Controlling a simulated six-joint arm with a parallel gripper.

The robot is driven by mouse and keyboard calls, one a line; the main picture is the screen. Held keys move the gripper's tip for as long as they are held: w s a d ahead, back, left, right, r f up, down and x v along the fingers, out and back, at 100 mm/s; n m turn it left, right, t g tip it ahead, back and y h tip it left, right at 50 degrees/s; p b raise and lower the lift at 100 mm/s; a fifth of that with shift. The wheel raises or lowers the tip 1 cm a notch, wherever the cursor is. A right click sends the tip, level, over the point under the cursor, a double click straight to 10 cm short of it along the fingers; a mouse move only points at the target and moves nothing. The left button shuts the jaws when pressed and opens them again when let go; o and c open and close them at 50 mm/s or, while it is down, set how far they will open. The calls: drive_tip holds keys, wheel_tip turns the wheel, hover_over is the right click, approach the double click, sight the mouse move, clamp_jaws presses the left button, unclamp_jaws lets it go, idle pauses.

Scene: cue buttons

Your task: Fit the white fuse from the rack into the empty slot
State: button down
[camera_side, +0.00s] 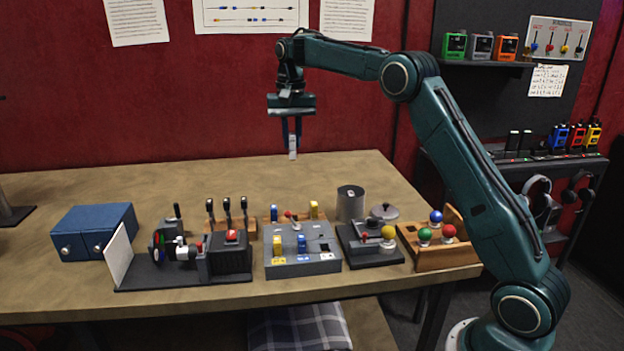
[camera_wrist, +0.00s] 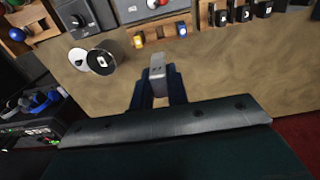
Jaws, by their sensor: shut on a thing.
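My gripper (camera_side: 291,138) is shut on the white fuse (camera_side: 293,154), high above the back of the table. The fuse points down between the blue fingers; in the wrist view my gripper (camera_wrist: 157,91) holds the fuse (camera_wrist: 157,68) by its grey body. The grey fuse box (camera_side: 302,264) stands at the table's front, well below the gripper. It carries a yellow fuse (camera_side: 277,245) and a blue fuse (camera_side: 301,243), with a dark slot (camera_side: 322,246) on its right side.
A grey cylinder (camera_side: 350,203) and a dark-based device with a yellow ball (camera_side: 388,232) stand right of the fuse box. A lever stand (camera_side: 229,219) and an optical-looking bench (camera_side: 185,275) are to its left. The back of the table is clear.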

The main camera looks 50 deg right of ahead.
drive_tip(key=shift+f, duration=0.1)
idle(0.5)
drive_tip(key=shift+s+a+f, duration=0.4)
drive_tip(key=shift+s+f, duration=0.05)
drive_tip(key=s+a+f, duration=0.3)
drive_tip(key=s+f, duration=0.2)
drive_tip(key=s, duration=0.2)
drive_tip(key=s+a+f, duration=0.3)
drive_tip(key=s+f, duration=0.2)
drive_tip(key=s, duration=0.2)
drive_tip(key=shift+a, duration=0.2)
drive_tip(key=shift+f, duration=0.35)
drive_tip(key=shift+f, duration=1.65)
drive_tip(key=shift+f, duration=1.05)
idle(2.3)
